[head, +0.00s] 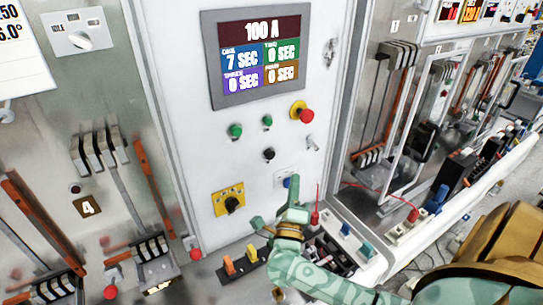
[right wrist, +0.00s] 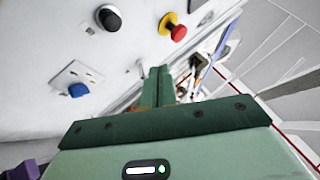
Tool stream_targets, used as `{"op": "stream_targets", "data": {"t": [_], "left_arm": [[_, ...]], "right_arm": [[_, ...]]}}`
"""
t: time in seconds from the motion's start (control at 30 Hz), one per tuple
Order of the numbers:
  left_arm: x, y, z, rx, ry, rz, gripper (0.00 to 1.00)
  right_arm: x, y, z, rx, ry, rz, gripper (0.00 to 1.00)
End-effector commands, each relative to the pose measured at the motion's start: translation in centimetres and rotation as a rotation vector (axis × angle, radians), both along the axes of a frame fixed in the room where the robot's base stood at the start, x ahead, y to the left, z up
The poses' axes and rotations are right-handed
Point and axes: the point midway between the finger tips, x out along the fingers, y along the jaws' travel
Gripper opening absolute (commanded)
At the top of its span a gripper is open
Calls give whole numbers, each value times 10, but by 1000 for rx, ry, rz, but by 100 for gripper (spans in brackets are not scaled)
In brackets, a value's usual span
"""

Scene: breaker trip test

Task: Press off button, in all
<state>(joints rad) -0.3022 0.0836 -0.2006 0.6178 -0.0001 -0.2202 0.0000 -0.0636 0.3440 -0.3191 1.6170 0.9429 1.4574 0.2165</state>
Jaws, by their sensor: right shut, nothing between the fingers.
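A white breaker test panel (head: 200,125) holds several buttons, none with a label I can read. Two green buttons (head: 235,130) sit below the screen, with a black button (head: 268,154) under the right one. A red mushroom button on a yellow base (head: 305,115) is at the right. A blue switch (head: 287,181) on a white plate is lower down; it also shows in the right wrist view (right wrist: 78,89). My right gripper (head: 293,183) is shut and empty, close to the blue switch in the head view; contact cannot be told. My left gripper is out of view.
The screen (head: 258,57) reads 100 A, 7 SEC and several 0 SEC fields. A yellow plate with a black rotary knob (head: 232,203) is at the lower left. Red and blue connectors stand on the ledge below. Breaker bays flank the panel on both sides.

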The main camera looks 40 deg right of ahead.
Motion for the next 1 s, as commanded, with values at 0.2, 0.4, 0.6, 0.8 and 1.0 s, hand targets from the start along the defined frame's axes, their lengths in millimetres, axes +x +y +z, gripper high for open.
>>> {"op": "stream_targets", "data": {"t": [0.2,0.4,0.6,0.8,1.0], "left_arm": [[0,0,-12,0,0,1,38],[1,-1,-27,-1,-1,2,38],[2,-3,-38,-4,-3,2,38],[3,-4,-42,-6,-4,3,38],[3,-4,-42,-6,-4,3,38]], "right_arm": [[22,-2,-2,-2,-1,0,0],[51,-5,-3,-2,-1,1,0],[73,-8,-2,-1,-1,1,0],[84,-9,-1,-1,0,1,0],[85,-9,0,-1,0,1,0]]}}
